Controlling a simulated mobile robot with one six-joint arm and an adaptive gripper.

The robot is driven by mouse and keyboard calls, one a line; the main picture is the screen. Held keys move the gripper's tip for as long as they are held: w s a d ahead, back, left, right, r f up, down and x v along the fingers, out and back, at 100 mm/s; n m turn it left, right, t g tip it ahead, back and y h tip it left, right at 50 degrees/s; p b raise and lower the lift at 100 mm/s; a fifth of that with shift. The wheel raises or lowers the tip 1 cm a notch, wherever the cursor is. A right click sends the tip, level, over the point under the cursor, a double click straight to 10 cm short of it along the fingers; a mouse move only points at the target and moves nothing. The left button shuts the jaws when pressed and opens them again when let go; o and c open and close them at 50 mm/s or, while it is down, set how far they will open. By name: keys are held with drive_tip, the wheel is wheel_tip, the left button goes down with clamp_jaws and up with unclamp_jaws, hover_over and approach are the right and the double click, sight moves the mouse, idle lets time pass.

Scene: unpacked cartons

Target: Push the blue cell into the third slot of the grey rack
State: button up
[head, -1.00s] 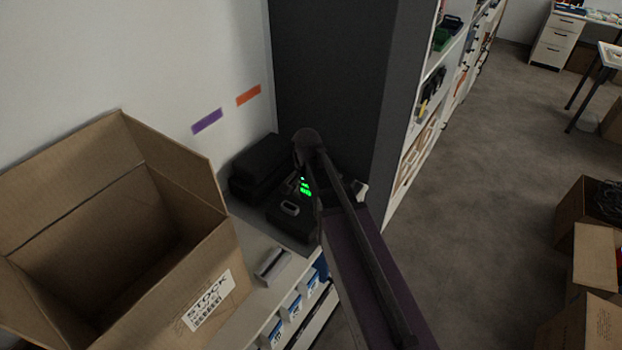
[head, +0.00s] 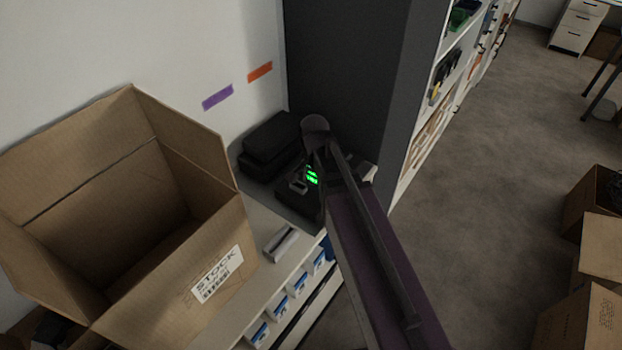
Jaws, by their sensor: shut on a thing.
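My arm reaches from the lower right to the counter end beside the dark cabinet side. My gripper (head: 309,168) is at its far end, small and mostly covered by my wrist. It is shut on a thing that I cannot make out. Just below and beside it is a low dark unit (head: 286,198) with a small pale-rimmed part on top. Bright green lights (head: 312,176) show next to the gripper. I cannot tell whether this unit is the grey rack, and no slots can be counted. The blue cell cannot be made out in this view.
An open carton marked STOCK (head: 228,262) fills the left of the counter. A grey bar-shaped object (head: 281,243) lies in front of the unit. Black cases (head: 270,143) are stacked behind, near the wall. The tall dark cabinet side (head: 345,70) closes off the back.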

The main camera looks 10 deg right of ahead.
drive_tip(key=shift+r, duration=0.1)
wheel_tip(320, 180, up, 5)
drive_tip(key=p, duration=0.5)
drive_tip(key=shift+s, duration=0.1)
idle(0.3)
